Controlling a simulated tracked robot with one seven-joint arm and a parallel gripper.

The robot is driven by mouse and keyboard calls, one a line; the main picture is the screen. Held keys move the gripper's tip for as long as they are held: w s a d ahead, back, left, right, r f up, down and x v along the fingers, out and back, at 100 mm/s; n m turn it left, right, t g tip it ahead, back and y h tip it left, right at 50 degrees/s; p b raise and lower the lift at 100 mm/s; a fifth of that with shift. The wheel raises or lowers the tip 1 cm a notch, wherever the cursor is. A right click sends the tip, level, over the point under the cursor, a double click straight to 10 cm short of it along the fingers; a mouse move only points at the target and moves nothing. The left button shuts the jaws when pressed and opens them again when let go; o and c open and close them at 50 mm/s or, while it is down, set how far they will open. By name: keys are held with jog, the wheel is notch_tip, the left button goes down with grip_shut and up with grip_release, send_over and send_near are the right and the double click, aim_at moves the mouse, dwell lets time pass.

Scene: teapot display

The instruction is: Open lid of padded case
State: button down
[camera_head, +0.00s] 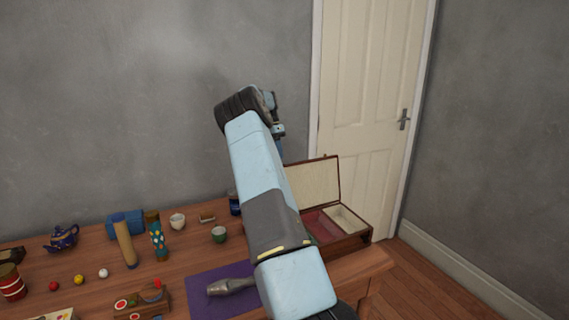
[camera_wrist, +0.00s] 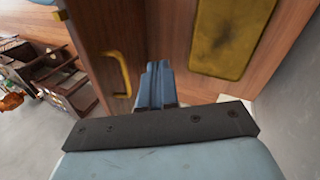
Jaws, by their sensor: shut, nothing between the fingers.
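The padded case (camera_head: 348,243) stands at the right end of the wooden table in the head view. Its lid (camera_head: 315,181) stands raised at the back, showing a pale padded lining. Inside are a red section and a cream section. My arm crosses in front of the case's left part and hides it. My gripper (camera_wrist: 157,84) is shut and empty in the wrist view. In the head view my wrist is up above and left of the lid, and the fingers are mostly hidden behind the arm. My gripper appears apart from the case.
A purple mat (camera_head: 200,305) with a grey object (camera_head: 232,286) lies left of my arm. Cups (camera_head: 219,235), cylinders (camera_head: 124,243) and a blue teapot (camera_head: 62,238) stand further left. A white door (camera_head: 365,100) is behind. The wrist view shows a wooden panel with a yellow handle (camera_wrist: 117,72).

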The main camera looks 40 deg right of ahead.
jog(key=shift+s+a+f, duration=0.1)
jog(key=shift+s+f, duration=0.3)
jog(key=shift+s, duration=0.45)
jog(key=shift+s+f, duration=0.4)
jog(key=shift+s, duration=0.5)
jog(key=shift+s+a+f, duration=0.1)
jog(key=shift+s+f, duration=0.3)
jog(key=shift+s, duration=0.45)
jog(key=shift+d, duration=0.1)
